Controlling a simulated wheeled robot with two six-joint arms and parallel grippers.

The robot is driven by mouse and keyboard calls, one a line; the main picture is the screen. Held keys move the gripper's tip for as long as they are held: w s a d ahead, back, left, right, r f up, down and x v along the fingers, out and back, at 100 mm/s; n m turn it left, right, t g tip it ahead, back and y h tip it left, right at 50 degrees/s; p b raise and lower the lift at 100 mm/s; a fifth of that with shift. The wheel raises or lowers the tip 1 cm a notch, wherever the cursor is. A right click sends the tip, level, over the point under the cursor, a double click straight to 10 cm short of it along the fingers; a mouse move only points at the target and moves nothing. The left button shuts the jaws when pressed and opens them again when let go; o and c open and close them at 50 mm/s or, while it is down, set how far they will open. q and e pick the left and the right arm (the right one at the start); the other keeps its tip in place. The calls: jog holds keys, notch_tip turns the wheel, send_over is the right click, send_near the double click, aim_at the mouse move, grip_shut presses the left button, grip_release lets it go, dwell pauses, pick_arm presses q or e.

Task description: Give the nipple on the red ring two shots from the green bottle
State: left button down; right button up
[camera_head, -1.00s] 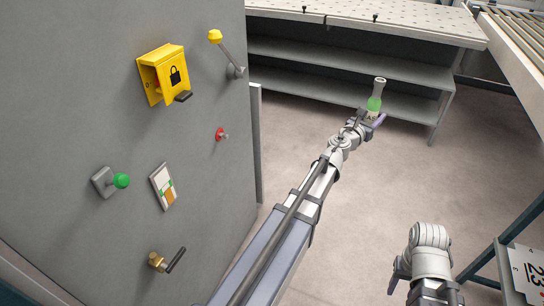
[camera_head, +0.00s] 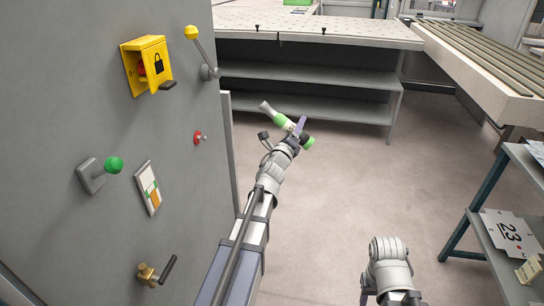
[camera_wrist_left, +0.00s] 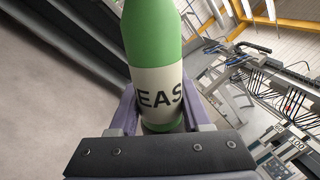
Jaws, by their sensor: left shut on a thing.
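The green bottle (camera_head: 283,121) is held in my left gripper (camera_head: 295,131), out over the floor to the right of the grey machine panel. It is tilted, with its pale nozzle end pointing up and left, toward the panel side. In the left wrist view the bottle (camera_wrist_left: 155,45) fills the space between the jaws, and part of its label reads "EAS". The nipple on the red ring (camera_head: 199,137) sticks out of the panel near its right edge. The bottle and nipple are well apart. My right arm shows at the bottom right; its gripper is not in view.
The panel also carries a yellow lock box (camera_head: 147,66), a yellow-knobbed lever (camera_head: 201,51), a green knob (camera_head: 113,165), a level gauge (camera_head: 148,188) and a brass valve (camera_head: 157,271). A shelved bench (camera_head: 310,75) stands behind. A rack (camera_head: 478,225) stands at right.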

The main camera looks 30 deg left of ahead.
pick_arm(q)
jog(key=s+a+f+n+y+b, duration=0.2)
jog(key=a+f+n+b, duration=0.1)
jog(key=a, duration=0.5)
jog(key=s+a+f+n+y+b, duration=0.2)
jog(key=s+a+f+n+b, duration=0.1)
jog(key=a+n, duration=0.3)
jog(key=shift+a+n, duration=0.3)
jog(key=shift+a, duration=0.75)
jog(key=shift+s+a, duration=0.2)
jog(key=shift+a, duration=0.65)
dwell(0.8)
jog(key=shift+d, duration=0.2)
jog(key=shift+w+d, duration=0.25)
jog(key=shift+d, duration=0.65)
